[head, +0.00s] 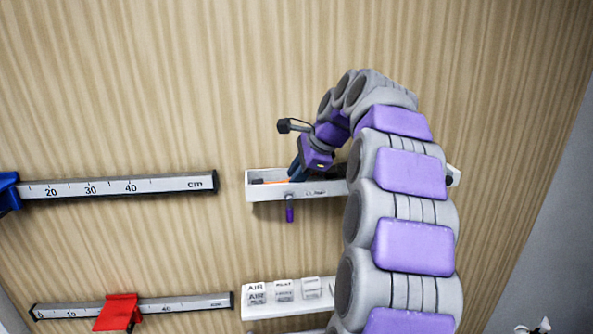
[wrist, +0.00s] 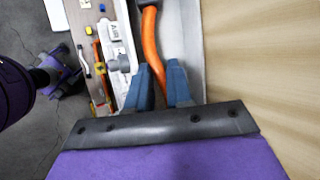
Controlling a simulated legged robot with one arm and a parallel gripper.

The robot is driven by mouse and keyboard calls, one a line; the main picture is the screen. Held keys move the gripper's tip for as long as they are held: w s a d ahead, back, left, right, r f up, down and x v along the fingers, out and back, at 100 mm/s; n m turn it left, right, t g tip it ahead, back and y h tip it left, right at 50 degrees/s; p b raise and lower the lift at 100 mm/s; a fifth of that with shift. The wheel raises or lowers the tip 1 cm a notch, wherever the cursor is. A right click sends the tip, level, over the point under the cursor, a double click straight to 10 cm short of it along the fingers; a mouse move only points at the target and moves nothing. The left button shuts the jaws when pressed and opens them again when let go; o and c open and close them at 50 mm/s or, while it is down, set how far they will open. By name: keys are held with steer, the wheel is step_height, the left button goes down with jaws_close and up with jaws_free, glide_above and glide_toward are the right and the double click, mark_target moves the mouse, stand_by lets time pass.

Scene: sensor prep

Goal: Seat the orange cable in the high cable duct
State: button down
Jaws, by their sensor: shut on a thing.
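The high cable duct (head: 262,191) is a white open trough on the wood-grain wall, with its right part behind my arm. The orange cable (head: 276,181) shows as a short strip at the duct's left part, with a dark end. In the wrist view the cable (wrist: 150,40) runs between my blue fingers, alongside the duct's pale inner wall (wrist: 188,45). My gripper (head: 295,176) reaches down to the duct and is shut on the cable. Whether the cable rests on the duct floor cannot be told; its right part is hidden by my gripper and arm.
A ruler rail (head: 120,187) with a blue slider is left of the duct. A lower rail has a red slider (head: 118,313). A white labelled block row (head: 283,292) sits below. A small purple piece (head: 290,214) hangs under the duct. The wall above is clear.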

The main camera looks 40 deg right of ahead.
steer(key=shift+s+d+f, duration=0.15)
steer(key=shift+d+f, duration=0.1)
steer(key=shift+d, duration=0.25)
steer(key=shift+s+d+f, duration=0.15)
steer(key=shift+d+f, duration=0.05)
steer(key=shift+d, duration=0.3)
steer(key=shift+w+d+f, duration=0.15)
steer(key=shift+w+d, duration=0.05)
steer(key=shift+d, duration=0.75)
steer(key=shift+w+a+r, duration=0.1)
steer(key=shift+a+r, duration=0.05)
steer(key=shift+a, duration=0.5)
steer(key=shift+w+a+r, duration=0.1)
steer(key=shift+a, duration=0.5)
steer(key=shift+s+p, duration=0.1)
steer(key=shift+p, duration=0.2)
steer(key=shift+s+d, duration=0.1)
steer(key=shift+d, duration=0.2)
steer(key=shift+a, duration=0.1)
steer(key=shift+d+p, duration=0.25)
steer(key=shift+p, duration=0.1)
steer(key=shift+f, duration=0.15)
